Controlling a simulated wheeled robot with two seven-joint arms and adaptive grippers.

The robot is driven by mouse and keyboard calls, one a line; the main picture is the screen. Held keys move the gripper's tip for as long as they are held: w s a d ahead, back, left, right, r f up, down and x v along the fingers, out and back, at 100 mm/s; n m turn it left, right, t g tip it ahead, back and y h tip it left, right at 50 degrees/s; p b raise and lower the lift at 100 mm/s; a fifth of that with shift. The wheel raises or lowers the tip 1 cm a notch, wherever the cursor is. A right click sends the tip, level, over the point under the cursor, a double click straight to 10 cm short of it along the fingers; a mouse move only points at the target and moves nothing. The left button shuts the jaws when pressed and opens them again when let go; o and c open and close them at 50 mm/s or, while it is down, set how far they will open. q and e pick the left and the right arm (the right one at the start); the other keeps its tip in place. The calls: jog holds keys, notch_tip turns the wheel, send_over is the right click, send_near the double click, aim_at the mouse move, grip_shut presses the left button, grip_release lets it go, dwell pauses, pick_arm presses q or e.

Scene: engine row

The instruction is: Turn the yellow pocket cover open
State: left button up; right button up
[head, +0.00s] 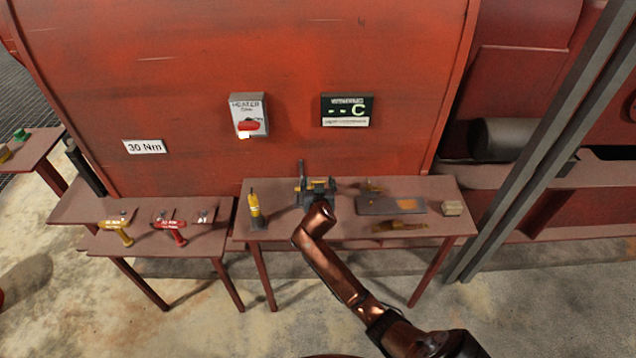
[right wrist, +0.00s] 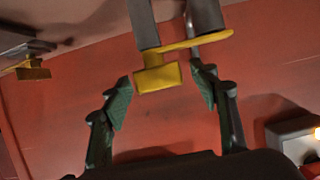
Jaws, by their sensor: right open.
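A small grey fixture (head: 304,197) with yellow on it stands at the back of the right-hand table, mostly hidden behind my right arm. In the right wrist view a yellow block (right wrist: 158,78) and a flat yellow arm (right wrist: 205,43) sit against grey upright parts. The yellow block looks like the pocket cover, but I cannot be sure. My right gripper (head: 318,186) is at the fixture. In the right wrist view my right gripper (right wrist: 160,88) is open, its green-padded fingers on either side of the yellow block, with gaps visible. My left gripper is out of view.
The right-hand table also holds a yellow bottle-like item (head: 255,207), a grey plate with an orange patch (head: 390,205), a yellow tool (head: 400,227) and a tan block (head: 453,208). The red engine wall (head: 220,150) rises close behind. A yellow and a red-handled tool lie left.

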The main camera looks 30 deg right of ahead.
jog(key=c, duration=0.8)
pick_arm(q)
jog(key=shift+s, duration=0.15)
pick_arm(e)
grip_shut()
